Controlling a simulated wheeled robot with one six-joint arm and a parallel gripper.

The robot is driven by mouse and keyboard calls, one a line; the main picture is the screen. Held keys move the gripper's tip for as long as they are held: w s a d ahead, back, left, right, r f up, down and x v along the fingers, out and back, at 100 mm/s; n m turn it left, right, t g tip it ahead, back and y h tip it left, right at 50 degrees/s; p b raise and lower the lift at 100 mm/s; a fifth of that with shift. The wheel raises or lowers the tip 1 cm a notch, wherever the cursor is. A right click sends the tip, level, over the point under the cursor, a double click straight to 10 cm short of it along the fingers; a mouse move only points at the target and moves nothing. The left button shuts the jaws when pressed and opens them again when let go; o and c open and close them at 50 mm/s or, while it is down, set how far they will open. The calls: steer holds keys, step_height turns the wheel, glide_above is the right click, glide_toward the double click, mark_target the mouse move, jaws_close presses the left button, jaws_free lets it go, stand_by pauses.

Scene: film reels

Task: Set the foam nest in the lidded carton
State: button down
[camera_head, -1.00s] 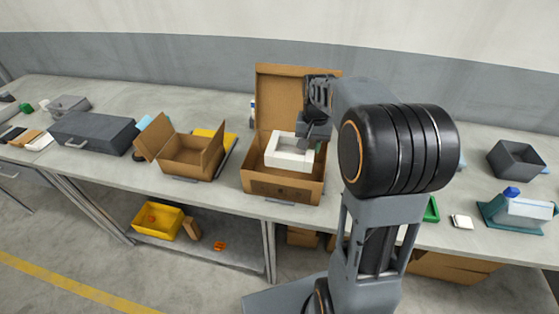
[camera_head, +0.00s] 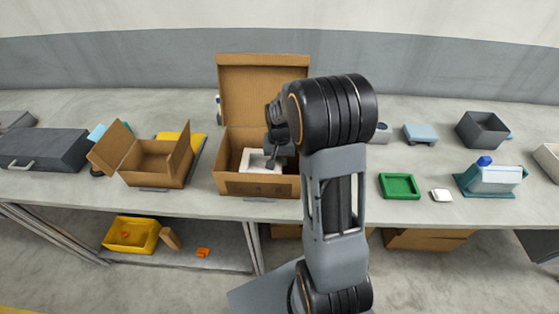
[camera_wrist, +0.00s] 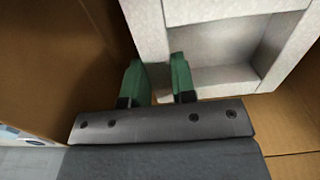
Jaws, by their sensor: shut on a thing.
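The lidded carton (camera_head: 255,188) is a brown cardboard box on the bench with its lid (camera_head: 262,85) standing open at the back. The white foam nest (camera_head: 252,161) is inside its walls, low down; whether it touches the floor cannot be told. My gripper (camera_head: 271,163) reaches down into the carton at the nest's right side, partly hidden by my arm. In the wrist view, my gripper's green fingers (camera_wrist: 157,75) are shut on a wall of the foam nest (camera_wrist: 150,28), close to one corner. The carton's brown wall (camera_wrist: 55,70) is beside them.
A smaller open cardboard box (camera_head: 150,172) stands just left, with a dark case (camera_head: 45,147) farther left. A green tray (camera_head: 400,187), a small white block (camera_head: 441,195) and a grey bin (camera_head: 482,131) lie to the right. Bare bench shows between them.

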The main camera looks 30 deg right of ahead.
steer(key=shift+f, duration=0.5)
steer(key=shift+f, duration=0.15)
steer(key=c, duration=0.9)
jaws_free()
steer(key=shift+c, duration=0.2)
